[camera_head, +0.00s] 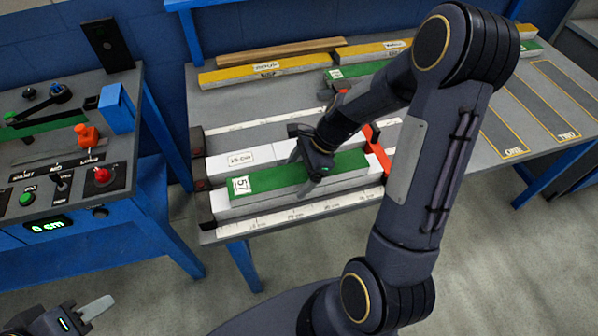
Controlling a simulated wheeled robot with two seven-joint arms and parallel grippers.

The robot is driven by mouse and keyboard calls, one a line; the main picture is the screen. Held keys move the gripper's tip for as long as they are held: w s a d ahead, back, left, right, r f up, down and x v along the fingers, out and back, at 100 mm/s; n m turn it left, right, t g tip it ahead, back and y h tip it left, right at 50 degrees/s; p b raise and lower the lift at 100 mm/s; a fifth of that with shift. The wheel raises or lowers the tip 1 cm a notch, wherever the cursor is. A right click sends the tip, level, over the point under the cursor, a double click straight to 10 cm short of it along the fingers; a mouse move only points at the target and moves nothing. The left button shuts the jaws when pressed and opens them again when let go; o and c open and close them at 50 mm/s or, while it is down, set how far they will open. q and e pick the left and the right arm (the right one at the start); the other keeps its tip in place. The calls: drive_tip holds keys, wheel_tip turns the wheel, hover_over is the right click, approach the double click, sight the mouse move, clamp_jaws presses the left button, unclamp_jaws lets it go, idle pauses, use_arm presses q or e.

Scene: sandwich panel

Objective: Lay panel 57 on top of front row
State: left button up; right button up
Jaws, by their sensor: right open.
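Panel 57 (265,187) is a long green-topped panel with a white label at its left end. It lies along the front row (221,205) of white blocks and appears to rest on top of it. My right gripper (308,176) is open, just over the middle of the panel, with its fingers close to the panel's sides. I cannot tell whether they touch it. My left gripper (85,314) is low at the bottom left, away from the table; one pale finger shows clearly.
A white back row (240,160) lies behind the panel. Yellow-topped panels (265,69), a wooden strip (290,47) and another green panel (357,72) lie further back. Outlined slots (500,133) mark the table's right. A blue control console (70,190) stands left, its display reading 0 cm.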

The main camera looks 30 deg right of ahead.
drive_tip(key=v, duration=0.7)
drive_tip(key=shift+d+r, duration=0.2)
drive_tip(key=shift+r, duration=0.15)
drive_tip(key=s+a+r+n+t, duration=0.1)
drive_tip(key=s+a+r+n, duration=0.1)
drive_tip(key=s+n, duration=0.3)
drive_tip(key=s+a+r+n+t+h, duration=0.1)
drive_tip(key=s+a+r+n, duration=0.2)
drive_tip(key=n, duration=0.4)
drive_tip(key=s+a+r+n+t+h, duration=0.1)
drive_tip(key=s+a+r+n+t, duration=0.1)
drive_tip(key=s+n, duration=0.4)
wheel_tip(320, 180, up, 3)
drive_tip(key=shift+s+a+f+n, duration=0.1)
drive_tip(key=shift+s+a+n, duration=0.35)
drive_tip(key=shift+s, duration=0.6)
